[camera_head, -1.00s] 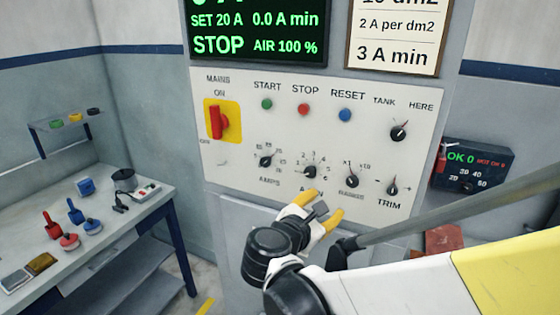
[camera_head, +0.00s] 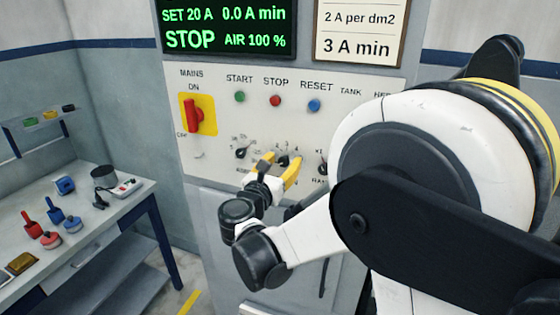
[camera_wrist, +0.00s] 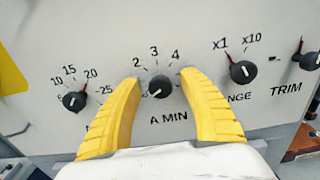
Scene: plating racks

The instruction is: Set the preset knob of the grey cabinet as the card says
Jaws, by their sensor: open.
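The grey cabinet (camera_head: 208,215) carries a pale control panel. Its small black A MIN knob (camera_wrist: 160,87) sits under the figures 2, 3 and 4; in the wrist view a light mark on it points to the lower left. My gripper (camera_wrist: 160,78) is open, with one yellow finger on each side of this knob. A gap shows between the knob and both fingers, and the fingers hide parts of the scale. In the head view my gripper (camera_head: 283,158) is at the panel. The card (camera_head: 360,33) reads "2 A per dm2" and "3 A min"; its top is cut off.
The amps knob (camera_wrist: 74,101) is left of my fingers, the range knob (camera_wrist: 243,71) right. The display (camera_head: 228,27) shows SET 20 A, 0.0 A min, STOP. A red mains switch (camera_head: 195,115) is at the panel's left. A bench (camera_head: 85,250) with tools stands left.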

